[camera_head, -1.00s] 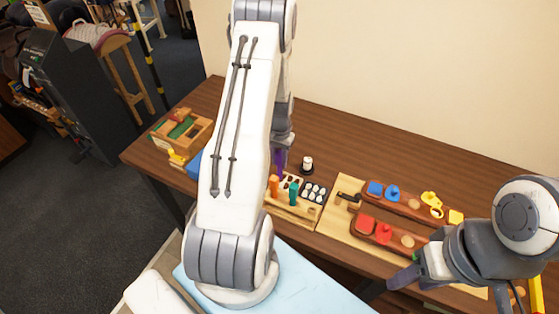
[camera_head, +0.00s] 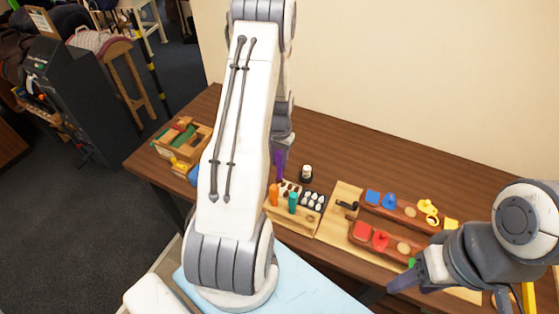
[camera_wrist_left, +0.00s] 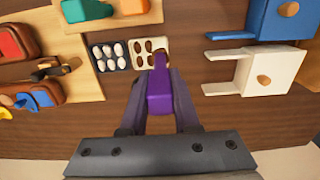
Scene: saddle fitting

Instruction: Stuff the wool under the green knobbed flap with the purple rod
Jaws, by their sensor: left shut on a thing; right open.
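My left gripper (camera_wrist_left: 160,112) is shut on the purple rod (camera_wrist_left: 158,92). In the head view the rod (camera_head: 279,163) shows beneath my left arm, above the table behind the tool block. White tufts, which look like the wool (camera_wrist_left: 112,56), sit in a black tray beside a pale tray with brown ovals (camera_wrist_left: 150,48); the black tray also shows in the head view (camera_head: 313,201). A small green piece (camera_head: 411,262), perhaps the green knobbed flap, peeks out by my right gripper (camera_head: 398,282). The right gripper is open, near the table's front edge, and hides most of that piece.
Two red-brown boards hold blue and yellow pieces (camera_head: 388,201) and red pieces (camera_head: 380,240). Orange and teal handles (camera_head: 292,200) stand in a wooden block. A wooden box (camera_head: 180,140) sits at the left. The back of the table is clear.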

